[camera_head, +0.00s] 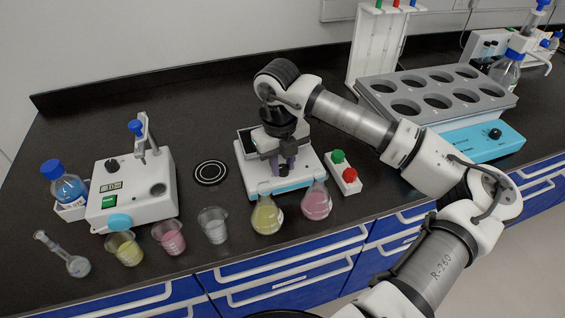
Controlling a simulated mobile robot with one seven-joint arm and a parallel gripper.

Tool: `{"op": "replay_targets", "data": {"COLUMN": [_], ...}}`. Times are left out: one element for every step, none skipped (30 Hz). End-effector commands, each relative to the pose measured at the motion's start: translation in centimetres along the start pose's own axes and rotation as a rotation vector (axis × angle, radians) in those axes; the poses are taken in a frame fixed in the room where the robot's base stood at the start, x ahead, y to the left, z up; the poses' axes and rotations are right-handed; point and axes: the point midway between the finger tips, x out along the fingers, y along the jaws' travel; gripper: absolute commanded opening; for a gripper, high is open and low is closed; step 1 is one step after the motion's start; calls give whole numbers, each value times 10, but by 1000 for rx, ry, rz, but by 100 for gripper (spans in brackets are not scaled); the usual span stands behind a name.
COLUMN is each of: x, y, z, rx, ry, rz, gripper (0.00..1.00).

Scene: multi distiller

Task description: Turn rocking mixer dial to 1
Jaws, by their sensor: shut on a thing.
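A small white device with a light-blue front edge (257,191), which I take to be the rocking mixer, stands near the middle of the bench. My gripper (284,170) points down over its front, with its purple-tinted fingers at a small dark dial (283,171). The gripper is shut on the dial. The fingers and the wrist above cover most of the dial and the device's middle. The dial's marks and setting are too small to read.
Two flasks, yellow (266,217) and pink (317,204), stand close in front of the device. A switch box (344,175) with green and red buttons is to its right. Beakers and a white instrument (132,190) stand left; a grey rack (437,95) on a blue base stands right.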

Motion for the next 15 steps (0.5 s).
{"op": "replay_targets", "data": {"x": [3,3,4,4,5,5,5,6,6,6,6,6,6,6,6], "y": [0,0,0,0,0,0,0,-1,0,0,0,0,0,0,-1], "z": [0,0,0,0,0,0,0,0,1,1,1,1,1,1,1], "rx": [16,28,48,64,83,110,131,155,187,212,237,271,298,324,359], "ry": [0,1,2,3,4,5,6,7,8,9,9,11,12,13,15], "rz": [-2,-3,-3,-3,-4,-4,-4,-4,-4,-5,-5,-5,-5,-4,-4], "gripper": [2,2,2,2,2,2,2,2,2,2,2,2,2,2,2]}}
